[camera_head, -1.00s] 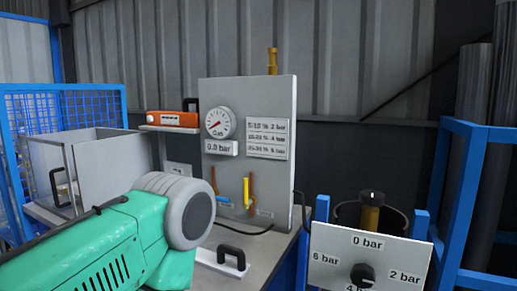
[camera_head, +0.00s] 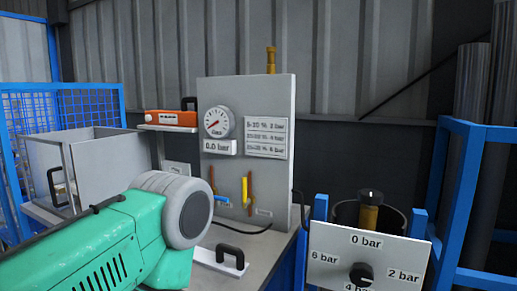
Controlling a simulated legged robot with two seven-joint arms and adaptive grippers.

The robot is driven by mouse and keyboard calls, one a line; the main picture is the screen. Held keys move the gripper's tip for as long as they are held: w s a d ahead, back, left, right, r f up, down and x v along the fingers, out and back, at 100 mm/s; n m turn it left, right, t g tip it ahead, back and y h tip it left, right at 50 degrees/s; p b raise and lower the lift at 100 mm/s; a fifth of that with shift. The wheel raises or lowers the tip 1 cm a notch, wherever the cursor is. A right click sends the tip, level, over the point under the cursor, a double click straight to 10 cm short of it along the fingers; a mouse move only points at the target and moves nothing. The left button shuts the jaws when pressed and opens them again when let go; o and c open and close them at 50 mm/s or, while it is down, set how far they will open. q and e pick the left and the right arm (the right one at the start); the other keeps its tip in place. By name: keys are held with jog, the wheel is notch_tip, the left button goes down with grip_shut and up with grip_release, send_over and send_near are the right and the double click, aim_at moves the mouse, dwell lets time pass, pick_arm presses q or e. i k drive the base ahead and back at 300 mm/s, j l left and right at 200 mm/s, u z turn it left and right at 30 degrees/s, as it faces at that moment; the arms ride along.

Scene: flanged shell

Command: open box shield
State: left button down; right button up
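A grey box (camera_head: 108,168) stands on the left of the bench, with a light panel at its front that carries a black handle (camera_head: 56,188). My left arm, green with a grey joint, crosses the lower left in front of the bench and hides part of the box's lower side. Neither of my grippers is in view. A second black handle on a white plate (camera_head: 222,262) lies on the bench top, right of my arm.
A grey panel (camera_head: 270,190) with a gauge (camera_head: 217,122) and coloured valve levers stands on the bench. An orange device (camera_head: 170,118) sits on a shelf. A pressure dial board (camera_head: 340,262) and blue frames (camera_head: 462,190) stand at right.

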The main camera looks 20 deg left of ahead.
aim_at(53, 193)
jog(key=u, duration=2.05)
